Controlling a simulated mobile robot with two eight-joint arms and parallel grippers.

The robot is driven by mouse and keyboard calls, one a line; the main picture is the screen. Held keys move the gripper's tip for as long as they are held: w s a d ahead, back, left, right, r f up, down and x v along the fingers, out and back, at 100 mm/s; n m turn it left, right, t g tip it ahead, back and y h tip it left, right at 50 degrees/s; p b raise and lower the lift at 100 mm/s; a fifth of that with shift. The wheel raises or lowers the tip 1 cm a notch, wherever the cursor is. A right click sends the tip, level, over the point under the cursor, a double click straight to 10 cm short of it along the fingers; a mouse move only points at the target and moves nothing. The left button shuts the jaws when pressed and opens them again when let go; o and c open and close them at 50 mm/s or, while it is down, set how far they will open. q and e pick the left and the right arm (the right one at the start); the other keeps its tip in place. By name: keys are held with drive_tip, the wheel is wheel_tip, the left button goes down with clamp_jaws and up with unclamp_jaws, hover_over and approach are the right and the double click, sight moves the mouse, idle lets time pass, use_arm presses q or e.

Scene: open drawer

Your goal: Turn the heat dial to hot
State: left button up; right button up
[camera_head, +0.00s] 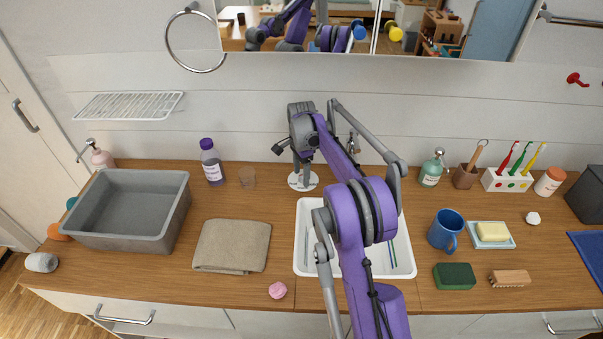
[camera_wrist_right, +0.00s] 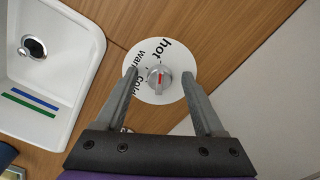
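The heat dial is a white disc (camera_wrist_right: 158,95) with a grey knob (camera_wrist_right: 158,77) at its centre, seen in the right wrist view. The words hot, warm and cold are printed around it. The knob has a red mark; I cannot tell exactly which word it points at. The disc also shows on the counter behind the sink in the head view (camera_head: 294,183). My right gripper (camera_head: 302,170) is above the dial, fingers downward. In the wrist view its fingers (camera_wrist_right: 160,73) are apart, one on each side of the knob, with gaps. My left gripper is not in view.
The white sink (camera_head: 300,268) lies in front of the dial, partly hidden by my right arm. A tap (camera_head: 352,143) stands to the dial's right. A mirror (camera_head: 400,42) hangs above.

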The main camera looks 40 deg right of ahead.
sight(301, 175)
wheel_tip(301, 175, up, 11)
drive_tip(key=shift+p, duration=0.35)
idle(0.3)
drive_tip(key=shift+f, duration=0.1)
idle(0.3)
